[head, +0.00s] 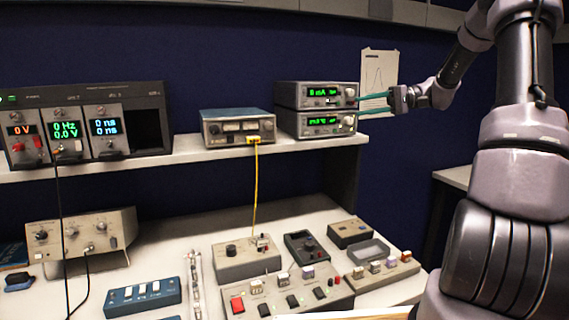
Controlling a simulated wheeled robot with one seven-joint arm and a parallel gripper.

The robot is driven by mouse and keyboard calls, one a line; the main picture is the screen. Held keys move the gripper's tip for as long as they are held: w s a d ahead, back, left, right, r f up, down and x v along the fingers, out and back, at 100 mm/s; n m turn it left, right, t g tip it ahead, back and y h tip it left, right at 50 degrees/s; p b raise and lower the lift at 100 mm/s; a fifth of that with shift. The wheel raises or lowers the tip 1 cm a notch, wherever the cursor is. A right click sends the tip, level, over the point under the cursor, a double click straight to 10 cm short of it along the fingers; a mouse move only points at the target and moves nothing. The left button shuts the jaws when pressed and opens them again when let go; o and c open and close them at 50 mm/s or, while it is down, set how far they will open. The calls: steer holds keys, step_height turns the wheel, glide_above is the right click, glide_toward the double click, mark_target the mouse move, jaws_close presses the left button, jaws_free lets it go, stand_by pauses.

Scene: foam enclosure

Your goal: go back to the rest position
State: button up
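My gripper (373,104) is at the right of the head view, at the end of my arm reaching in from the right. Its two teal fingers are spread apart and point left toward the right end of the two stacked instruments. The upper instrument (290,95) and the lower instrument (290,127) have lit green displays. The fingertips are at or very near their right front edges; I cannot tell if they touch. Nothing shows between the fingers.
The shelf (180,153) also holds a grey meter box (212,130) with a yellow cable (256,190) and a modular rack (140,99). Below, the bench (195,238) carries several control boxes. A paper sheet (385,70) hangs on the wall behind my gripper.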

steer(key=s+a+h, duration=0.7)
steer(key=s+h, duration=0.1)
steer(key=s, duration=0.5)
steer(key=s+d+m+t+h, duration=0.1)
steer(key=s+t+h, duration=0.2)
steer(key=s, duration=0.4)
steer(key=s+d+r+m+t+h, duration=0.1)
steer(key=s+d+m+t+h, duration=0.1)
steer(key=s, duration=0.5)
steer(key=shift+s+d+r+t+h, duration=0.15)
steer(key=shift+s+d+t+h, duration=0.3)
steer(key=shift+t, duration=0.55)
steer(key=shift+w+a, duration=0.1)
steer(key=shift+a, duration=0.05)
